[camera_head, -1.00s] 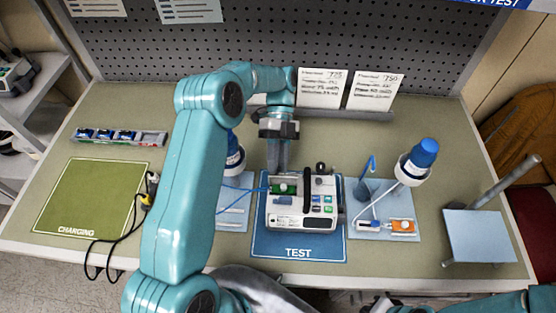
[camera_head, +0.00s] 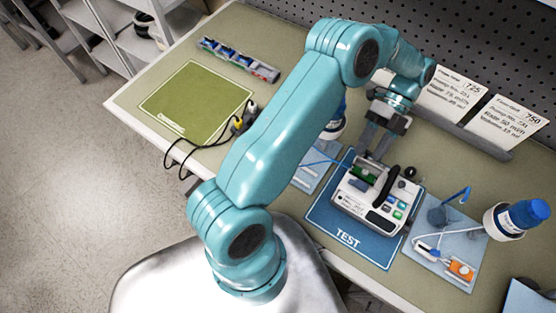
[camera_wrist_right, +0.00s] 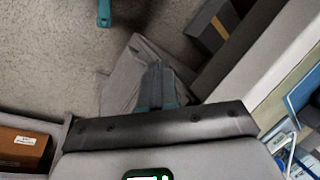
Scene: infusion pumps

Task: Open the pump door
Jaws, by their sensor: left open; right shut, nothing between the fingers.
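The white infusion pump (camera_head: 372,213) sits on the blue TEST mat (camera_head: 326,229) in the head view. Its black handle, coloured buttons and a green part (camera_head: 364,174) at its upper left face up. My left gripper (camera_head: 372,153) is open, with its fingers pointing down at the pump's back left edge, close to the green part. I cannot tell whether the fingers touch the pump, or how the door stands. My right gripper (camera_wrist_right: 157,88) is shut and empty in the right wrist view, over the floor and away from the pump.
A blue-capped bottle in a white holder (camera_head: 497,224) and a light blue mat (camera_head: 459,275) with an orange-ended part are right of the pump. Another bottle (camera_head: 336,125) stands behind my left arm. A green CHARGING mat (camera_head: 194,98), black cables and a battery strip (camera_head: 238,60) lie left.

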